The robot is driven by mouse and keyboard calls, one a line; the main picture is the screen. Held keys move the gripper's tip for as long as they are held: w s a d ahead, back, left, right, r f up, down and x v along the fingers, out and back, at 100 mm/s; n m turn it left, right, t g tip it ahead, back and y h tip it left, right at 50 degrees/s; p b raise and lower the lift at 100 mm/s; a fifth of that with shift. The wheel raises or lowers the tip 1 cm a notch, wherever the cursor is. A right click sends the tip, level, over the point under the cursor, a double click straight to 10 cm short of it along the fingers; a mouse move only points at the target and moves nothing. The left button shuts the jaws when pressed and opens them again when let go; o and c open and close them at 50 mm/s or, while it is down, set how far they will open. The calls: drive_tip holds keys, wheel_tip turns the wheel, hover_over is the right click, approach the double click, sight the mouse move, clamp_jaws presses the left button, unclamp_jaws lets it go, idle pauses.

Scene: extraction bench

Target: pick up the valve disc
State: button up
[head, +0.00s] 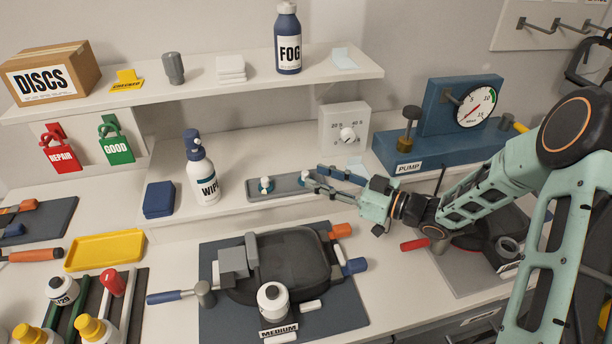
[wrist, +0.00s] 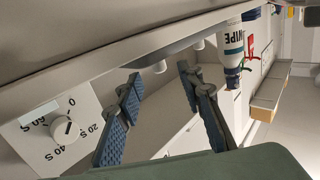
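A grey strip-shaped holder (head: 284,191) lies on the lower shelf in the head view. It bears two small white-and-teal pieces, one at the left (head: 266,184) and one at the right (head: 305,177); they may be valve discs on pegs, but they are too small to tell. My gripper (head: 314,176) is open, its fingertips beside the right piece. In the wrist view the blue-padded fingers (wrist: 160,80) stand wide apart with nothing between their pads. The holder (wrist: 178,50) shows just beyond the tips, with a left white peg (wrist: 160,67) and a right one (wrist: 198,44).
The WIPE bottle (head: 202,178) and a dark blue box (head: 158,199) stand left of the holder. A timer (head: 343,127) stands behind my gripper, with the blue pump (head: 425,150) to its right. The upper shelf (head: 205,92) overhangs behind. A dark mat with a mask (head: 285,270) lies in front.

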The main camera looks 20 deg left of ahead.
sight(305, 172)
drive_tip(key=p+x, duration=0.1)
drive_tip(key=x, duration=0.3)
drive_tip(key=shift+w+a+f, duration=0.1)
drive_tip(key=shift+a, duration=0.3)
drive_tip(key=c, duration=0.9)
